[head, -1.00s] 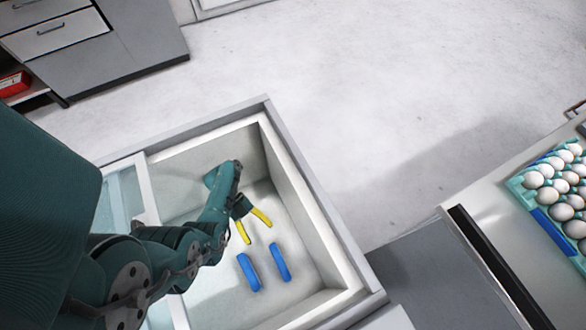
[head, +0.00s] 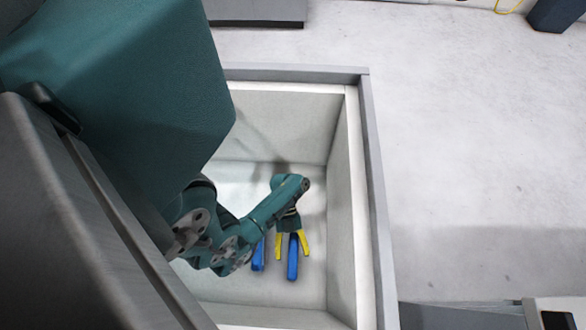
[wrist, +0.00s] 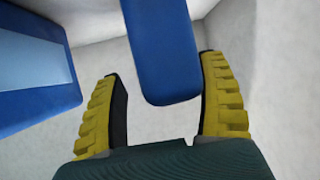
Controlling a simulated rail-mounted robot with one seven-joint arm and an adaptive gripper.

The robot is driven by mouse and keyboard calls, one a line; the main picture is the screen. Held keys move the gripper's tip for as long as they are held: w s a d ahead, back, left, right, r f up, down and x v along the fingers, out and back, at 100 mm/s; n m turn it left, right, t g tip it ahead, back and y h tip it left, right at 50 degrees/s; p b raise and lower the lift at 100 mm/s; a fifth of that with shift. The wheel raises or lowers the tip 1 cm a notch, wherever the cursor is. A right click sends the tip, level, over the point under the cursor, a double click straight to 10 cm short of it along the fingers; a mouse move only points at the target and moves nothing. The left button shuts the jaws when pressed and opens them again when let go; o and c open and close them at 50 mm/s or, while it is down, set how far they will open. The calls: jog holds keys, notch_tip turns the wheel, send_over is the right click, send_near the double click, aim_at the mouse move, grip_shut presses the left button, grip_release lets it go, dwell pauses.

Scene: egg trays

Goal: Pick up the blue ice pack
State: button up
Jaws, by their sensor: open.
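Two blue ice packs stand in the white bin. The right ice pack (head: 293,264) is between the yellow fingers of my gripper (head: 292,255) in the head view. In the wrist view that ice pack (wrist: 163,55) reaches down between the two open fingers of my gripper (wrist: 162,68), with a gap to the left finger and the right finger close beside it. The other ice pack (head: 258,257) stands just left of my gripper; in the wrist view it (wrist: 35,70) fills the left side, outside the left finger. My wrist hides the upper ends of the packs in the head view.
The deep bin's right wall (head: 342,190) and far wall (head: 280,125) enclose the packs and my gripper. Bare bin floor (head: 312,285) lies around the packs. My arm hides much of the bin's left side.

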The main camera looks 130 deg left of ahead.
jog(key=shift+w+d+f, duration=0.3)
jog(key=shift+w, duration=0.15)
jog(key=shift+s+a+r, duration=0.1)
jog(key=shift+a, duration=0.05)
jog(key=shift+c, duration=0.2)
grip_shut()
